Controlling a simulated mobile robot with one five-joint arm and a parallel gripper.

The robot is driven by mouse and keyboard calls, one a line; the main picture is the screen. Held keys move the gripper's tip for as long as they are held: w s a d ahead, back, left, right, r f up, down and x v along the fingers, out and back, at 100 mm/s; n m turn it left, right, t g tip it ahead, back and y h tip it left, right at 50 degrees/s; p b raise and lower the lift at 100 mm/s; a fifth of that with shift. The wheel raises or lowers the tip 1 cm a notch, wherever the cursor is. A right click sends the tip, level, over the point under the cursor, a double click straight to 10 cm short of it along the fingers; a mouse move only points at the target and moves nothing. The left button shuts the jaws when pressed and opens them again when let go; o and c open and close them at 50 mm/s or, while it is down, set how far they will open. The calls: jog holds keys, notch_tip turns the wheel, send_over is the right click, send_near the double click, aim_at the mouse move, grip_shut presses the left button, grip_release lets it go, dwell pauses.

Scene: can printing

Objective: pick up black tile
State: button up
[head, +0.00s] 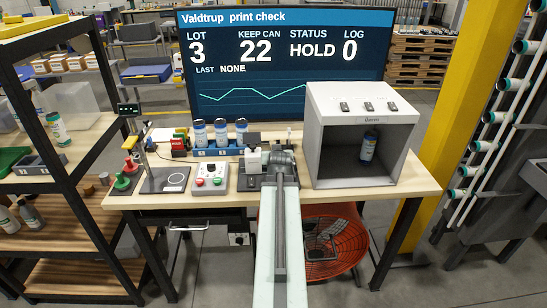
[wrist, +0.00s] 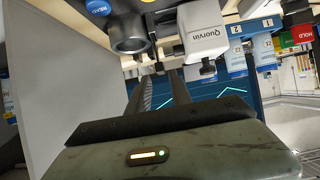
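No piece is clearly identifiable as the black tile. In the head view, a flat dark square plate (head: 153,185) with a white ring on it lies on the bench's left part. A small dark block (head: 253,137) shows near the white printer (head: 254,160). My arm reaches forward over the bench's middle, and my gripper (head: 281,150) is just right of the printer, right of the dark plate. In the wrist view, the gripper fingers (wrist: 159,85) look apart with nothing visible between them. The printer (wrist: 203,30) appears upside down beyond the fingers.
A grey open-front booth (head: 318,105) with a dark can (head: 368,146) inside stands right. A button box (head: 210,180) sits left of my arm. Several cans (head: 221,133) stand in a blue rack behind. A large screen (head: 285,60) backs the bench. A shelf post (head: 110,90) borders the left.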

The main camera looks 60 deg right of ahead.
jog(key=b+x, duration=0.5)
jog(key=x, duration=0.6)
jog(key=shift+w+d+f, duration=0.1)
jog(key=shift+d+f, duration=0.1)
jog(key=shift+d, duration=0.05)
jog(key=shift+a+r, duration=0.1)
jog(key=shift+r, duration=0.05)
grip_shut()
